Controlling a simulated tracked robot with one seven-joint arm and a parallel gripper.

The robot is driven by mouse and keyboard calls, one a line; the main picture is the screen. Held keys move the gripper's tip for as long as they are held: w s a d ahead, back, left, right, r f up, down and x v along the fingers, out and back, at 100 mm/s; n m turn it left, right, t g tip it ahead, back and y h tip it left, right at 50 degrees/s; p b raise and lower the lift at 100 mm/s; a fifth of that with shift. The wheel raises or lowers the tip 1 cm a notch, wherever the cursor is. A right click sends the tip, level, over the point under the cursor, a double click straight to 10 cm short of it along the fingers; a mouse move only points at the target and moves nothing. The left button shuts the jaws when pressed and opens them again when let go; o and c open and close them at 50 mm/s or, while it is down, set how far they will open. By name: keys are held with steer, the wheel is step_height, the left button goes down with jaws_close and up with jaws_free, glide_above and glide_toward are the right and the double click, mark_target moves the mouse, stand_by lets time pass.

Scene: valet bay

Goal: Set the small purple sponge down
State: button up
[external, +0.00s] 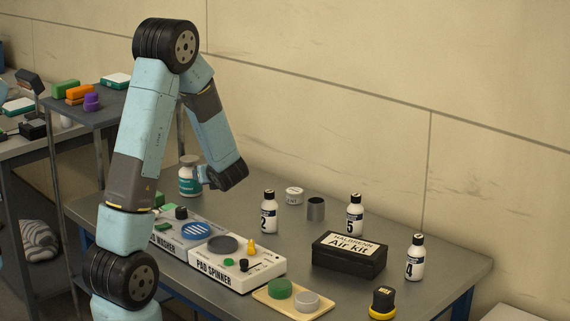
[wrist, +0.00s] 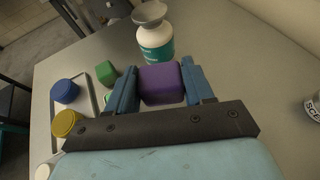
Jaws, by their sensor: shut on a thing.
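The small purple sponge (wrist: 160,84) is held between the two blue fingers of my gripper (wrist: 160,75) in the wrist view. My gripper is shut on it, with a finger against each side. In the external view my gripper (external: 203,176) is low over the back left of the grey table (external: 400,220), just right of a white bottle with a teal label (external: 189,172). The sponge is not distinguishable there. In the wrist view the bottle (wrist: 154,40) stands just beyond the sponge. I cannot tell whether the sponge touches the table.
A green block (wrist: 105,72) lies left of the sponge. The pad washer (external: 185,231) and pad spinner (external: 238,262) stand along the front. Another purple item (external: 91,102) sits on the left shelf.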

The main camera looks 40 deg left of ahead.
glide_above(216, 205)
step_height(216, 205, down, 6)
steer(key=shift+w+f, duration=0.1)
steer(key=shift+f, duration=0.1)
step_height(216, 205, down, 3)
steer(key=shift+r, duration=0.2)
steer(key=o, duration=1)
